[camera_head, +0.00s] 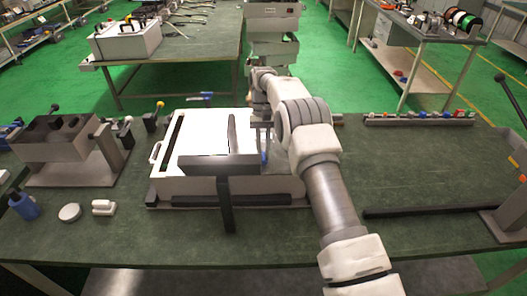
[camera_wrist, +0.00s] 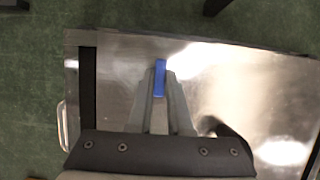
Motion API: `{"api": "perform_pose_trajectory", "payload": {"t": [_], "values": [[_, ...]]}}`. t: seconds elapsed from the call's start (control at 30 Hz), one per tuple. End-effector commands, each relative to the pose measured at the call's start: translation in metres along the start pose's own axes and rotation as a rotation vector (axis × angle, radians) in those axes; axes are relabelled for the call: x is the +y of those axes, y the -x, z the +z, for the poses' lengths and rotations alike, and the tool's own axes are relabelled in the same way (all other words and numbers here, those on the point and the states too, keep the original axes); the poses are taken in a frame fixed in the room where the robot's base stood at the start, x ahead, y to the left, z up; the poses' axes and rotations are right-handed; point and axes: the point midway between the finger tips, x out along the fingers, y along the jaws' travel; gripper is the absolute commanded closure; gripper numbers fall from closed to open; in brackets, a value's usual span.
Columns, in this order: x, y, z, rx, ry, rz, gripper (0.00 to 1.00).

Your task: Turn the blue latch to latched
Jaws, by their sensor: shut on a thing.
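The blue latch (camera_wrist: 159,78) stands upright in the wrist view, between the fingertips of my gripper (camera_wrist: 160,92). My gripper is shut on it, one finger on each side. In the head view my gripper (camera_head: 262,143) points down over the right part of a white box (camera_head: 200,135). A small blue part of the latch (camera_head: 264,159) shows just below the fingers there; the arm hides most of that spot. In the wrist view the box's top (camera_wrist: 115,75) looks like shiny metal. The latch's base is hidden.
A dark T-shaped bar (camera_head: 220,165) stands before the box. A dark rail (camera_head: 430,211) lies at right. The green table between is mostly clear.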

Motion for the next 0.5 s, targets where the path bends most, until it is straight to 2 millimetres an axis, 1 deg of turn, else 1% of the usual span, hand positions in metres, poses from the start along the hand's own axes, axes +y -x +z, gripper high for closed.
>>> {"api": "perform_pose_trajectory", "payload": {"t": [0.4,0.43,0.5], "values": [[-0.0002,0.0008,0.0001,0.001,0.008,0.003,1.0],[-0.0002,0.0008,0.0001,0.001,0.008,0.003,0.81],[-0.0002,0.0007,0.0001,0.001,0.008,0.003,0.69]]}}
